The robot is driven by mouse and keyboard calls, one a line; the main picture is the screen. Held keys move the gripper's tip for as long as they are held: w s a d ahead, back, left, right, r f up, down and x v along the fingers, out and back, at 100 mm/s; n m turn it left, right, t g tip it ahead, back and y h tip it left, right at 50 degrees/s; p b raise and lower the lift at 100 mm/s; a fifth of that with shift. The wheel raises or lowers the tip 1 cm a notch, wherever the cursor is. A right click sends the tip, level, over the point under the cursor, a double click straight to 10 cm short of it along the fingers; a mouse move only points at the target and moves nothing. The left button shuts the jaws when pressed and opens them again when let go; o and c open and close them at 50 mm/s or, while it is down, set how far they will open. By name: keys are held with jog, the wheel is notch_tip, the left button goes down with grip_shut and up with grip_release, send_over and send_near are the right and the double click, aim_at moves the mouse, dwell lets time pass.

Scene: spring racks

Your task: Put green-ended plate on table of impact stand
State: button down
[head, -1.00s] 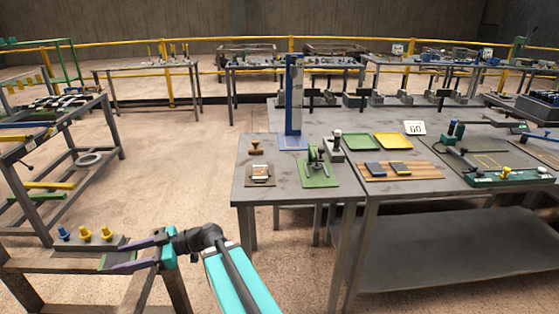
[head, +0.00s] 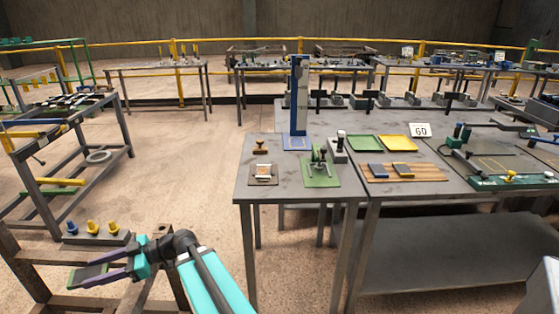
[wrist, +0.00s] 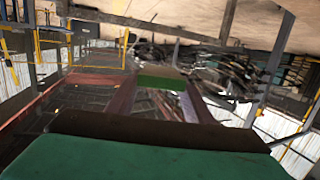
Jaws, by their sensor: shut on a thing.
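My gripper (head: 88,268) is at the lower left of the head view, its purple fingers shut on a plate. The plate's green end (head: 86,276) shows between and under the fingers. In the wrist view the green end (wrist: 161,82) spans the gap at the fingertips; the rest of the plate is hard to make out. A tall blue column on a blue base (head: 298,143), which looks like the impact stand, stands at the back of the small grey bench, far to the right of my gripper. Its table is too small to tell apart from the base.
The small grey bench (head: 262,190) also holds a green clamp fixture (head: 320,172), a brown block and a small brown board. A rack with blue and yellow knobs (head: 92,230) is just behind my gripper. Open floor (head: 190,170) lies between that rack and the bench.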

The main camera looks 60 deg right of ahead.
jog(key=shift+d+r, duration=0.1)
jog(key=s+d+r+m+t+h+p, duration=0.2)
jog(key=d+m+h+p, duration=0.15)
jog(key=d, duration=0.75)
jog(key=s+d+r+m+t+h+p, duration=0.25)
jog(key=d+p, duration=0.25)
jog(key=d, duration=0.7)
jog(key=s+d+r+m+t+h+p, duration=0.1)
jog(key=s+d+m+t+h+p, duration=0.2)
jog(key=d, duration=0.8)
jog(key=s+d+m+g+h+p, duration=0.1)
jog(key=s+d+m+h+p, duration=0.3)
jog(key=s+d, duration=0.7)
jog(key=s+d+r+m+g+h+p, duration=0.1)
jog(key=s+d+m+h+p, duration=0.3)
jog(key=s+d+h+p, duration=0.3)
jog(key=s+d+h, duration=0.1)
jog(key=s+d, duration=0.2)
jog(key=d, duration=0.2)
jog(key=shift+s+d+g+h, duration=0.35)
jog(key=shift+s+d+h, duration=0.05)
jog(key=shift+w+d+b, duration=0.1)
jog(key=shift+b, duration=0.2)
